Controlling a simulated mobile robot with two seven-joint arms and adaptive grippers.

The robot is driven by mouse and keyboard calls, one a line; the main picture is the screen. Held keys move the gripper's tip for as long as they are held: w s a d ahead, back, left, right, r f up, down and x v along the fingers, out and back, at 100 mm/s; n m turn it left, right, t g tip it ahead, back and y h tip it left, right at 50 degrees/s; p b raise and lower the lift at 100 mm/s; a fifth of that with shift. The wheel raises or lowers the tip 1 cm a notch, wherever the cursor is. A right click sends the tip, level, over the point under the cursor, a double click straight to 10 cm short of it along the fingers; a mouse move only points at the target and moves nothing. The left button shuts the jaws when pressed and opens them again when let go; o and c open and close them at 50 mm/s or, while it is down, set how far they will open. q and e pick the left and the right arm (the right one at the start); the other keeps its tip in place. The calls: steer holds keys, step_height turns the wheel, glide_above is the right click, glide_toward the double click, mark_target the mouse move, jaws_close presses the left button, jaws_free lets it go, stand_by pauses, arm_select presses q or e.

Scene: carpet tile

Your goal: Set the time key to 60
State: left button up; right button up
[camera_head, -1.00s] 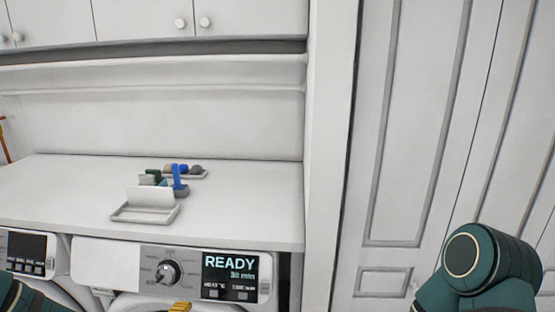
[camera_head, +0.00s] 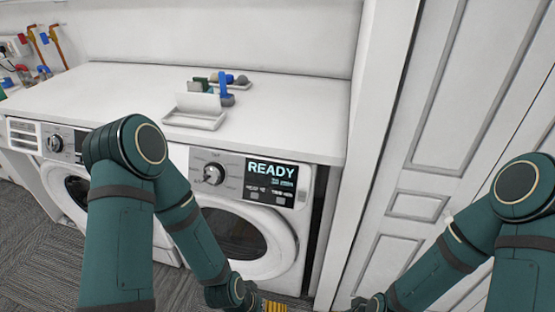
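The right-hand machine (camera_head: 236,228) is a white front loader under the counter. Its dark display (camera_head: 270,182) reads READY, with a smaller line below that is blurred now; it looked like 30 min in the earlier frame. Two small keys sit along the bottom of the display; the right one (camera_head: 279,200) lies under a label that seems to read time. A round knob (camera_head: 214,174) is left of the display. Both my arms show in front of the machines, but neither gripper's fingers are visible; they are below the picture's edge.
A white counter (camera_head: 120,92) runs above the machines, holding a tray (camera_head: 195,119) and small coloured items. A second machine (camera_head: 62,165) stands at left, partly behind my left arm. A white panelled door (camera_head: 440,120) is at right. A yellow patch (camera_head: 274,306) shows at the bottom.

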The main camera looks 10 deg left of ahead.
stand_by(0.4)
arm_select(q)
jaws_close()
steer(key=c, duration=1.6)
jaws_free()
steer(key=shift+c, duration=0.2)
